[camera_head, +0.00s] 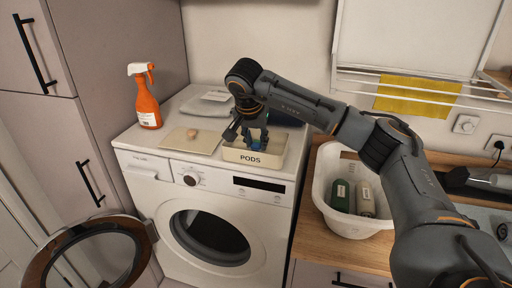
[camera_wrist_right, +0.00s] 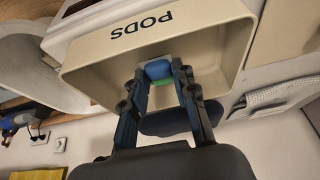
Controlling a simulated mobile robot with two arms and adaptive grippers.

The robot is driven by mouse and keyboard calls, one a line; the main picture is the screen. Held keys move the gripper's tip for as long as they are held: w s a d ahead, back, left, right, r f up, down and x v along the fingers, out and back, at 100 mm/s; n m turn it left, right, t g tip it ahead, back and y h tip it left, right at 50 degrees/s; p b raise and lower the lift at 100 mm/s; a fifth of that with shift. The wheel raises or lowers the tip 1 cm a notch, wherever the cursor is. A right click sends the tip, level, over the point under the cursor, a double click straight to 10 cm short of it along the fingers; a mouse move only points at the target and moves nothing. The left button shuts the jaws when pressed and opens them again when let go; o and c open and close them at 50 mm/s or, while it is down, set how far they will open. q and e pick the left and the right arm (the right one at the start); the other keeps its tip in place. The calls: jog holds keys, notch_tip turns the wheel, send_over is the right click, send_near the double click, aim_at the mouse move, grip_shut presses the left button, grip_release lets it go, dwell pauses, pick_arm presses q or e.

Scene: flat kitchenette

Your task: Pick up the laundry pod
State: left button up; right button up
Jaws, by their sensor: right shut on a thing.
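The laundry pod (camera_wrist_right: 158,69) is blue and green and shows in the right wrist view inside the cream box labelled PODS (camera_wrist_right: 95,60). My right gripper (camera_wrist_right: 160,72) reaches into this box and is shut on the pod, with one finger on each side of it. In the head view the box (camera_head: 249,160) stands on top of the washing machine, and my right gripper (camera_head: 254,140) points down into it. The pod is hard to make out there. My left gripper is not in view.
The washing machine (camera_head: 262,220) has its round door (camera_head: 135,250) swung open at the left. A white basin with bottles (camera_head: 326,205) stands right.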

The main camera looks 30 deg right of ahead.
jog(key=shift+r+b, duration=0.55)
jog(key=shift+r, duration=0.15)
jog(key=s+a+r+b, duration=0.1)
jog(key=s+a+r, duration=0.6)
jog(key=s+r, duration=0.3)
jog(key=shift+s+a+r, duration=0.15)
jog(key=shift+s+a, duration=0.05)
jog(key=shift+s, duration=0.8)
jog(key=shift+b, duration=0.3)
